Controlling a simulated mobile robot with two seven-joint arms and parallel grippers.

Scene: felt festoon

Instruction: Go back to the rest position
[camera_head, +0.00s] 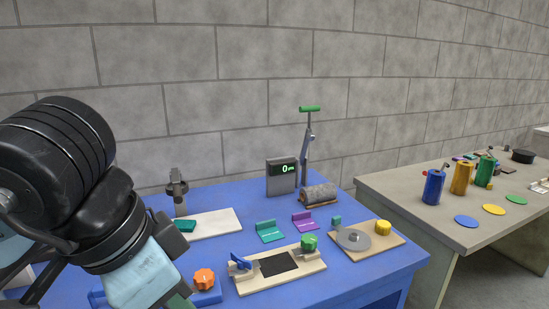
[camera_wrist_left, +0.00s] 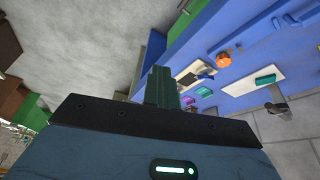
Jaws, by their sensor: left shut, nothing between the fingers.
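My left arm (camera_head: 75,165) fills the left of the head view, over the front left of the blue table (camera_head: 345,265). Its gripper runs off the bottom edge there, and only a dark green bit shows. In the left wrist view the gripper (camera_wrist_left: 160,75) is shut with its fingers together and nothing between them. It is apart from the table things, which show beyond it, up and to the right. My right gripper is in neither view.
The blue table holds a board with a black pad (camera_head: 279,264), an orange knob (camera_head: 204,279), a white board (camera_head: 210,224), a grey roller (camera_head: 319,194) and a display (camera_head: 281,177). A grey table (camera_head: 415,210) with coloured canisters stands right, across a gap.

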